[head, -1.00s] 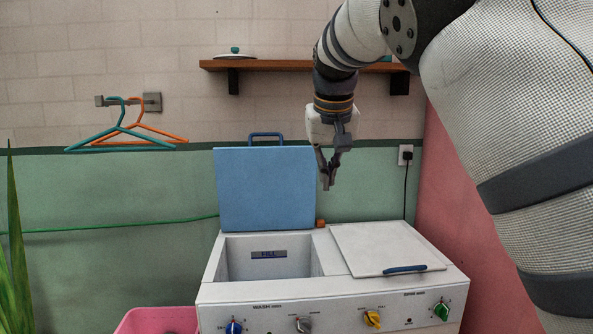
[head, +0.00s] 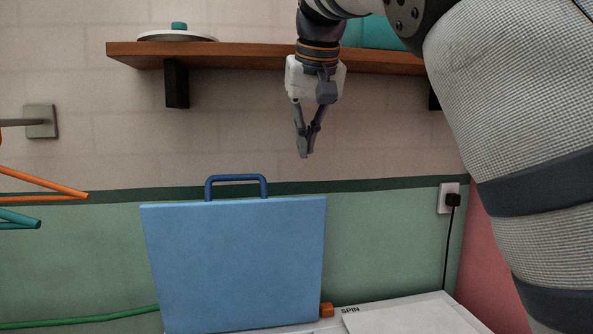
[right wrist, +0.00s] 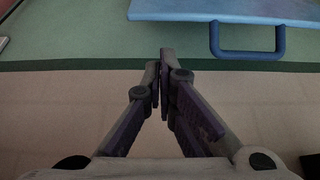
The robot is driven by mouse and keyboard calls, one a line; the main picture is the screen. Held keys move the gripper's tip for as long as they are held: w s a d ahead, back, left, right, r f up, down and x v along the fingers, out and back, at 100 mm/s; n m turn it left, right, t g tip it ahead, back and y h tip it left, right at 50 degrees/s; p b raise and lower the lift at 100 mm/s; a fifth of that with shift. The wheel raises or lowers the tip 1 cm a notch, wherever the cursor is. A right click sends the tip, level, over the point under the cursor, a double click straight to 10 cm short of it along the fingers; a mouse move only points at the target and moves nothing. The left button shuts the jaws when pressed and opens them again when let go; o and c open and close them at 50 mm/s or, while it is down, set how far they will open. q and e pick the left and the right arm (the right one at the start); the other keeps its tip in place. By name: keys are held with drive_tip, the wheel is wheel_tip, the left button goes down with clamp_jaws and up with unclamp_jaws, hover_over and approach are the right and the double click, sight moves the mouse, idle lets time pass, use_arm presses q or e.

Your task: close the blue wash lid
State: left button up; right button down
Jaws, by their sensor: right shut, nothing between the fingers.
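The blue wash lid (head: 235,265) stands upright and open at the back of the white washer (head: 410,318), with its blue handle (head: 236,178) on the top edge. In the right wrist view the lid (right wrist: 235,10) and its handle (right wrist: 248,52) show at the upper right, apart from the fingers. My right gripper (head: 304,156) is shut and empty, above and to the right of the handle in the head view. It also shows in the right wrist view (right wrist: 163,60) with its fingertips together. My left gripper is not in view. The wash tub is out of view.
A wooden shelf (head: 240,57) with a white pot lid (head: 178,36) is on the wall behind my right gripper. Orange (head: 45,183) and teal (head: 18,218) hangers are at the left. An outlet with a plug (head: 449,198) is at the right. The wall between lid and shelf is clear.

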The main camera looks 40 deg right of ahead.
drive_tip(key=x, duration=0.9)
drive_tip(key=shift+s+f, duration=0.2)
drive_tip(key=shift+f, duration=0.05)
drive_tip(key=shift+w+a, duration=0.1)
